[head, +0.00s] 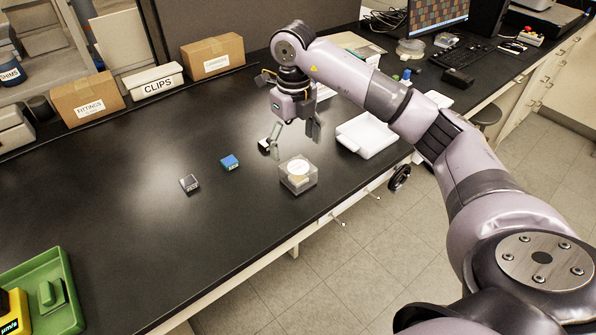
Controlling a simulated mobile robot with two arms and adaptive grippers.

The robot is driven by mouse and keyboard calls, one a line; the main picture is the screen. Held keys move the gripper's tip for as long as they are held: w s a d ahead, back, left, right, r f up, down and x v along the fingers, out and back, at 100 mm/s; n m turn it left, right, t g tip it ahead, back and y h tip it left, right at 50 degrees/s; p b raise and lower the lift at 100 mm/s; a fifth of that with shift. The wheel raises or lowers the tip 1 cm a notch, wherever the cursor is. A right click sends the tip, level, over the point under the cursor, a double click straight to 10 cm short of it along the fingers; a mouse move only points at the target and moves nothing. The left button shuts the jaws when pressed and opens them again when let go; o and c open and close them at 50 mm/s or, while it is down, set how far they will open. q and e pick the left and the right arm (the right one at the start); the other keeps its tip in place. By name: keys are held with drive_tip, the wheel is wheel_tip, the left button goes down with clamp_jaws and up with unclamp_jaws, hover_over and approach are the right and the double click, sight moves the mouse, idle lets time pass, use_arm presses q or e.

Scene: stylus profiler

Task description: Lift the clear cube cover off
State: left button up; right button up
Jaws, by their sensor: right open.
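The clear cube cover (307,184) stands on the black bench near its front edge. A round pale disc (298,168) shows in or on it; I cannot tell which. My right gripper (291,148) is open, just behind and above the cover, with its fingers spread left and right. Nothing shows between the fingers, and they look apart from the cover. My left gripper is out of view.
A blue block (229,162) and a dark small block (189,183) lie left of the cover. A white tray (368,136) is to its right. Boxes labelled FITTINGS (87,100) and CLIPS (154,83) line the back. A green tray (62,318) is at lower left. The left middle bench is clear.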

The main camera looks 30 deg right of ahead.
wheel_tip(320, 180, down, 3)
drive_tip(key=shift+s+f+p, duration=0.1)
drive_tip(key=shift+f+p, duration=0.05)
drive_tip(key=shift+p, duration=0.15)
drive_tip(key=f, duration=0.1)
drive_tip(key=f+p, duration=0.1)
drive_tip(key=f, duration=0.1)
drive_tip(key=f+p, duration=0.1)
drive_tip(key=shift+s+d+f, duration=0.3)
drive_tip(key=shift+s, duration=0.05)
drive_tip(key=shift+w+f, duration=0.1)
drive_tip(key=shift+f, duration=0.4)
drive_tip(key=c, duration=1.1)
drive_tip(key=shift+r, duration=0.15)
wheel_tip(320, 180, up, 12)
drive_tip(key=f+b, duration=0.1)
drive_tip(key=b, duration=0.2)
wheel_tip(320, 180, up, 9)
drive_tip(key=p, duration=0.2)
hover_over(299, 167)
drive_tip(key=shift+a+f, duration=0.1)
